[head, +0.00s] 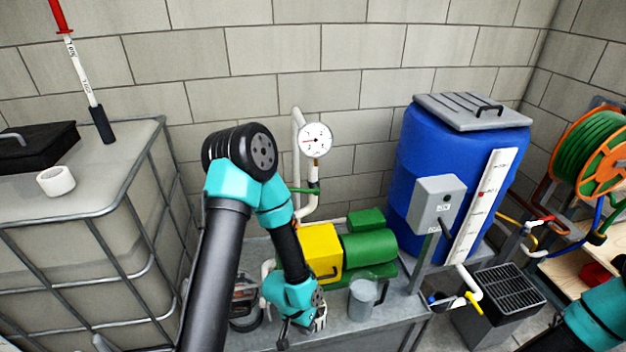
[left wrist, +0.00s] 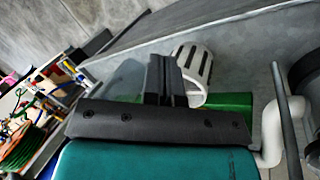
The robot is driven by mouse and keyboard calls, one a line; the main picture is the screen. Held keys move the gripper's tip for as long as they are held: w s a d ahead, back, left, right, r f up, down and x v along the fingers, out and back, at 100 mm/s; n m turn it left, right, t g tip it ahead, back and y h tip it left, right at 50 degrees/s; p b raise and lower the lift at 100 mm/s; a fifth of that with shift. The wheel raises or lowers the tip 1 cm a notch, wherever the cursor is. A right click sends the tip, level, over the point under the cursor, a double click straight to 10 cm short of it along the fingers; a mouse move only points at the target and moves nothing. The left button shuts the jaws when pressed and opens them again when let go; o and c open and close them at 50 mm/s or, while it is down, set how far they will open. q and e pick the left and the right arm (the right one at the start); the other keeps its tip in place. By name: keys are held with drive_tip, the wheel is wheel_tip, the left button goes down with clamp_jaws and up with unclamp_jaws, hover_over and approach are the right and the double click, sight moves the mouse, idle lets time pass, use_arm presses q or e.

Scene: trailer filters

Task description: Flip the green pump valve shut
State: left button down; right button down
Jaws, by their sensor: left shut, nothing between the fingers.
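The green valve lever (head: 304,190) sticks out level to the left from the white pipe, below the round pressure gauge (head: 315,139). The pipe rises behind the yellow and green pump (head: 368,247). My left gripper (head: 284,336) is low at the front of the pump bench, well below and in front of the lever and apart from it. In the left wrist view its fingers (left wrist: 166,80) are shut and empty, beside a white slotted basket (left wrist: 194,62). I cannot make out the lever in the left wrist view. My right gripper is out of view.
A clear cup (head: 362,298) stands on the bench before the pump. A blue drum (head: 407,160) and grey switch box (head: 437,203) stand right of it. A caged tank (head: 120,188) is at left. Part of my right arm shows at lower right.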

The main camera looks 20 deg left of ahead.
use_arm(q)
drive_tip(key=w+r+m, duration=0.4)
drive_tip(key=w+r, duration=0.1)
drive_tip(key=w, duration=0.1)
drive_tip(key=m+t+y, duration=0.4)
drive_tip(key=m+y, duration=0.3)
drive_tip(key=y, duration=0.4)
approach(300, 190)
drive_tip(key=w+a+r+v, duration=0.1)
drive_tip(key=v, duration=0.6)
drive_tip(key=shift+s+d+f, duration=0.1)
drive_tip(key=shift+f, duration=0.25)
drive_tip(key=x, duration=1.4)
drive_tip(key=shift+s+d+f, duration=0.15)
drive_tip(key=shift+s+f, duration=0.05)
drive_tip(key=shift+f, duration=0.1)
drive_tip(key=shift+d+h, duration=0.1)
drive_tip(key=shift+h, duration=0.2)
